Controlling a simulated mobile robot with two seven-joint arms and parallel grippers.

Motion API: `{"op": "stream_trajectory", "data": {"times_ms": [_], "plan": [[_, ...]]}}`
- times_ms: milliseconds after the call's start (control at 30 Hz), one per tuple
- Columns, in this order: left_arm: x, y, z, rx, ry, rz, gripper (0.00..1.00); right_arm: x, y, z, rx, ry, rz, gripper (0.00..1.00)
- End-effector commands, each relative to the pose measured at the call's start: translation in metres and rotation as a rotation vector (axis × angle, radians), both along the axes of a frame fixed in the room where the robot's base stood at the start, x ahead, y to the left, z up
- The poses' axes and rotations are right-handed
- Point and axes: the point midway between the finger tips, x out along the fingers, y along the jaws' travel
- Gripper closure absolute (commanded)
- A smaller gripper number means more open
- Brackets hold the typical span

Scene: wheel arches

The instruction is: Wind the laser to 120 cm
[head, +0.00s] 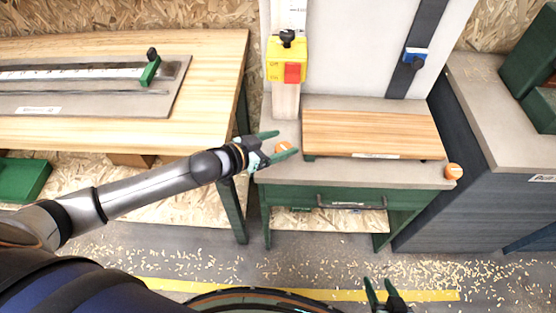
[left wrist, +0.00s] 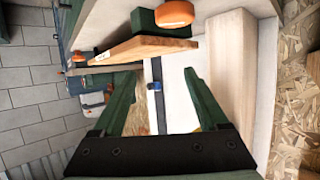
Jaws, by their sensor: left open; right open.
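A yellow unit (head: 287,60) with a black knob (head: 287,36) and a red block sits on an upright wooden post with a white scale (head: 293,14); I take it for the laser. The scale figures are too small to read. An orange round knob (head: 283,147) sits at the bench's front left corner. My left gripper (head: 287,143) is open and empty around or just above this knob; contact cannot be told. In the left wrist view, an orange knob (left wrist: 174,14) lies beyond the open fingers (left wrist: 160,85). My right gripper (head: 378,284) is open and empty, low over the floor.
A wooden board (head: 370,133) lies on the bench, with another orange knob (head: 453,171) at its right corner. A blue slider (head: 415,57) sits on a dark upright strip. A workbench (head: 215,75) stands left, a grey cabinet (head: 480,105) right. Shavings litter the floor.

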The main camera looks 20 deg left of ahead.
Motion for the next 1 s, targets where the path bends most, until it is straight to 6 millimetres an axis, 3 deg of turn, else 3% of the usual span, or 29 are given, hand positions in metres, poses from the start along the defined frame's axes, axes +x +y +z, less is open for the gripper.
{"op": "stream_trajectory", "data": {"times_ms": [100, 533, 700, 1000], "plan": [[-0.016, -0.004, 0.020, -0.001, 0.000, -0.002, 0.24, 0.000, 0.000, 0.005, 0.000, 0.000, 0.000, 0.50], [-0.086, -0.026, 0.050, -0.002, 0.002, 0.000, 0.24, 0.000, 0.000, 0.005, -0.001, 0.000, -0.001, 0.50], [-0.098, -0.030, 0.056, 0.000, 0.001, 0.000, 0.24, 0.000, 0.000, 0.005, -0.001, 0.000, -0.001, 0.50], [-0.101, -0.031, 0.058, 0.000, -0.001, 0.001, 0.24, 0.000, 0.000, 0.005, -0.001, 0.000, -0.001, 0.50]]}}
